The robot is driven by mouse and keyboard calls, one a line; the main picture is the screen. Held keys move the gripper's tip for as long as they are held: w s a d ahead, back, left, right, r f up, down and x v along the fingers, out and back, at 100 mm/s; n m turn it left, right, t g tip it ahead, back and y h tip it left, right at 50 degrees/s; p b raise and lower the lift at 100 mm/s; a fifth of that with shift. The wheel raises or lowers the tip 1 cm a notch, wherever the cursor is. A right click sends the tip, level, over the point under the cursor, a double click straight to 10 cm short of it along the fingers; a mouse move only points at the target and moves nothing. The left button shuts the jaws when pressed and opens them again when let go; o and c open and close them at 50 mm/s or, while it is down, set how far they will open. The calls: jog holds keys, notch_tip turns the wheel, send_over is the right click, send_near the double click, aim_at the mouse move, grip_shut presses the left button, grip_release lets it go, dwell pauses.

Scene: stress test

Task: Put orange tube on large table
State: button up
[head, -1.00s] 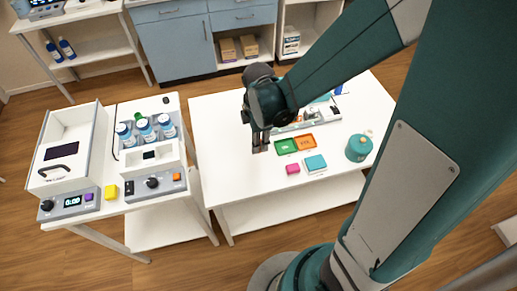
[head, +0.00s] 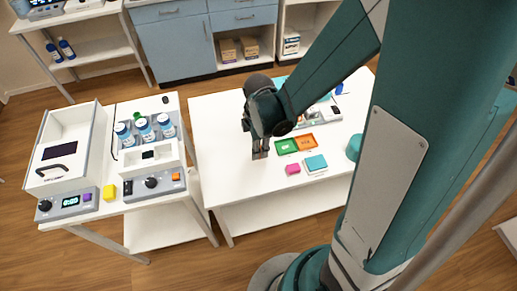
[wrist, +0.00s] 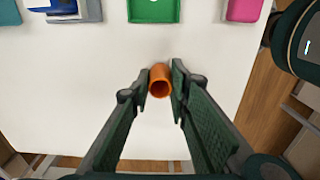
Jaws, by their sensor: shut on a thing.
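The orange tube (wrist: 159,82) is small and hollow. In the wrist view it sits between the fingertips of my gripper (wrist: 159,86), which is shut on it. In the head view my gripper (head: 261,155) points down over the left front part of the white table (head: 222,140), its fingertips close to the tabletop. The tube is mostly hidden by the fingers there. I cannot tell whether the tube touches the tabletop.
A green tray (head: 286,146), an orange tray (head: 306,142), a pink block (head: 293,169) and a teal box (head: 316,163) lie right of my gripper. A teal container (head: 354,148) is partly behind my arm. A smaller table with devices and bottles (head: 145,130) stands left.

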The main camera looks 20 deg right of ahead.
jog(key=shift+f, duration=0.2)
jog(key=o, duration=0.8)
jog(key=shift+c, duration=0.2)
jog(key=shift+r, duration=0.2)
notch_tip(320, 180, up, 12)
jog(key=p, duration=0.2)
jog(key=shift+p, duration=0.4)
jog(key=shift+r, duration=0.1)
